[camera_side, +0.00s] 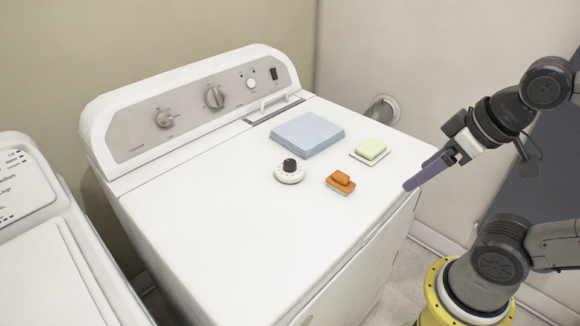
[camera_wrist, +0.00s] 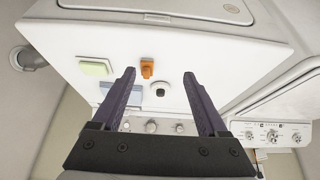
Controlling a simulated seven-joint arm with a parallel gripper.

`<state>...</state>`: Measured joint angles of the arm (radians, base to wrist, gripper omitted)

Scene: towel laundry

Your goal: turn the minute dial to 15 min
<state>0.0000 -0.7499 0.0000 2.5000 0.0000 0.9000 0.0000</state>
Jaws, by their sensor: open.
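The minute dial (camera_side: 289,172) is a small round white base with a dark knob on top, standing on the white machine's top. It also shows in the wrist view (camera_wrist: 188,85), between the two fingers and nearer the right one. Its markings are too small to read. My gripper (camera_side: 408,187) has long purple fingers and is at the machine's front right edge, to the right of the dial and apart from it. In the wrist view my gripper (camera_wrist: 160,88) is open with nothing between its fingertips.
A green bar (camera_side: 370,148) on a white dish and a folded blue towel (camera_side: 307,134) lie behind. The machine's control panel (camera_side: 205,112) stands at the back. The front left of the top is clear.

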